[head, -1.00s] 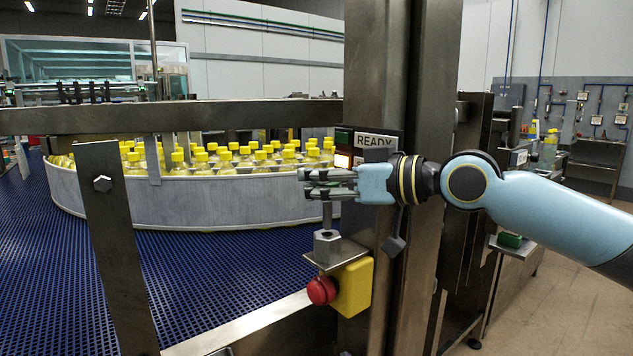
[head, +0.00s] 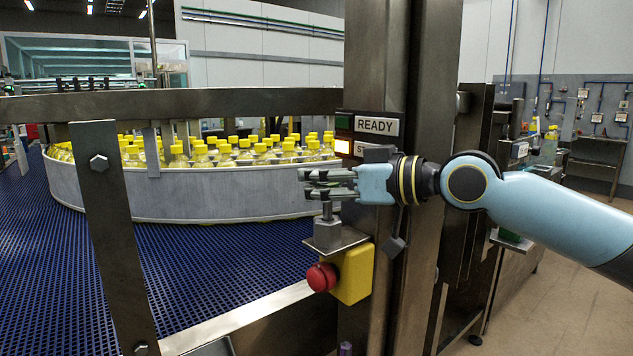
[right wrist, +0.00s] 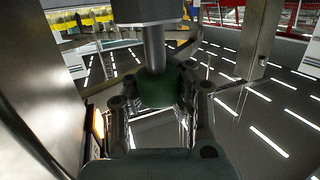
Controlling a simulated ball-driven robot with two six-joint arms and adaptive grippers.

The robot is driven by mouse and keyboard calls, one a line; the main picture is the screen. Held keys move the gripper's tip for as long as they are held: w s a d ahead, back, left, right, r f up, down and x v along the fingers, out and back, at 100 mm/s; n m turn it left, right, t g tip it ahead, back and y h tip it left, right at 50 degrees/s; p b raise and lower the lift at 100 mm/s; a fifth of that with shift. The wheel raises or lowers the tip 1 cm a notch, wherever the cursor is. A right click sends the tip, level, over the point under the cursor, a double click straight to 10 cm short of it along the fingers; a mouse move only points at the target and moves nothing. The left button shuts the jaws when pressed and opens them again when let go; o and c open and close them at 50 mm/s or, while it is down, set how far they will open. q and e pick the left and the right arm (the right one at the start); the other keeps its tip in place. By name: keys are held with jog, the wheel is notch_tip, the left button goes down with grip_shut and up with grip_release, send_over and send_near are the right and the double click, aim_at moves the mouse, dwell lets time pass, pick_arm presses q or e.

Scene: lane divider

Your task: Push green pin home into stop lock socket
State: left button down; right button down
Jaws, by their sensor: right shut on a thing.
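My right gripper (head: 325,187) is shut, level, over the socket block. In the right wrist view a green pin head (right wrist: 157,88) sits between the fingers of my right gripper (right wrist: 155,105). The pin's grey metal shank (right wrist: 153,45) runs away from the head. In the head view the fingers hide the green head, and a short length of shank (head: 327,211) shows below them. The shank stands upright and enters the top of the grey stop lock socket (head: 327,234). The depth inside is hidden. My left gripper is not in view.
The socket stands on a bracket beside a steel post (head: 378,60). A yellow box with a red button (head: 321,277) is just below. Yellow-capped bottles (head: 240,150) stand behind a curved guide.

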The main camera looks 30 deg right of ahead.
jog(key=shift+f+b, duration=0.7)
jog(key=shift+f, duration=0.1)
jog(key=c, duration=1.2)
grip_release()
jog(key=shift+o, duration=0.2)
notch_tip(320, 180, up, 10)
